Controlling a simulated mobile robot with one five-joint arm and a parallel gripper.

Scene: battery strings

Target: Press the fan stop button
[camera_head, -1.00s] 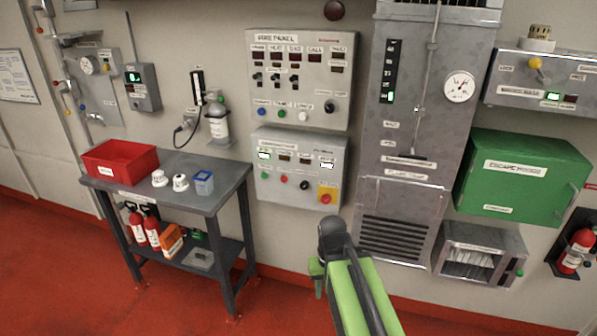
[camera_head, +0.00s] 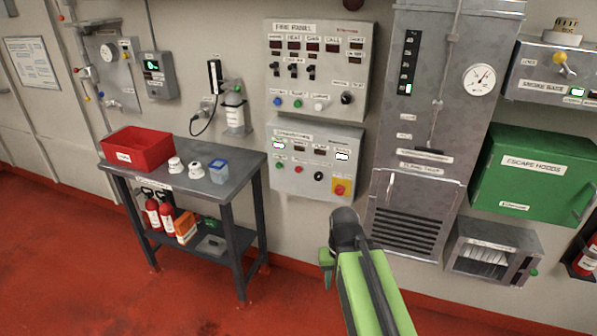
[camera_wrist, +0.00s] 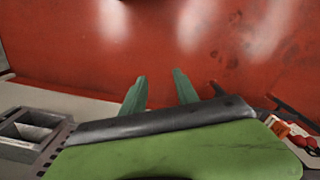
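The lower grey control panel (camera_head: 309,185) is on the wall, under the fire panel. In its lower row are a green button (camera_head: 279,165), a red button (camera_head: 299,170), a black knob (camera_head: 318,176) and a red button on a yellow plate (camera_head: 340,188). The small labels are too blurred to tell which is the fan stop. My green arm reaches up from the bottom, its end below and right of this panel, apart from it. In the wrist view my gripper (camera_wrist: 160,85) has its two fingers apart, with nothing between them, over red floor.
A grey table (camera_head: 190,183) stands left of the panel, with a red bin (camera_head: 139,149), white cups and a blue container (camera_head: 219,171). Fire extinguishers (camera_head: 160,214) sit on its lower shelf. A tall metal cabinet (camera_head: 428,110) is right of the panel. Floor before the table is clear.

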